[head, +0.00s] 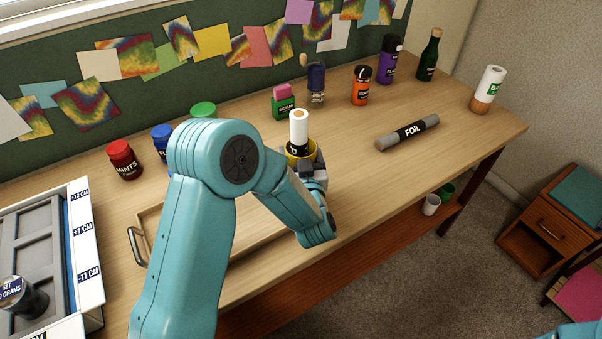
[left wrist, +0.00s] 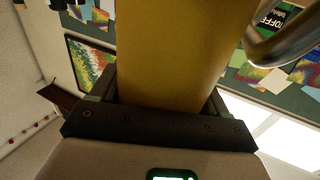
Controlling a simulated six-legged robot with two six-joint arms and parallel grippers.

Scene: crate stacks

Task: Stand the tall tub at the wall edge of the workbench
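My left gripper (head: 312,172) is at the middle of the workbench (head: 345,185), partly hidden by my own arm. In the left wrist view, its fingers (left wrist: 163,100) flank a wide, plain yellow tub (left wrist: 170,50) and appear shut on it. In the head view, the yellow tub (head: 290,147) shows only as a rim and a bit of side. A white cylinder (head: 299,118) with a dark label rises at it; whether it stands inside or is part of it I cannot tell. My right gripper is outside the views.
Along the wall edge stand a red jar (head: 124,160), a blue jar (head: 162,138), a green-lidded jar (head: 203,110), a green box (head: 283,104), a navy jar (head: 316,82), an orange jar (head: 361,87) and a purple bottle (head: 389,60). A foil roll (head: 407,132) lies right.

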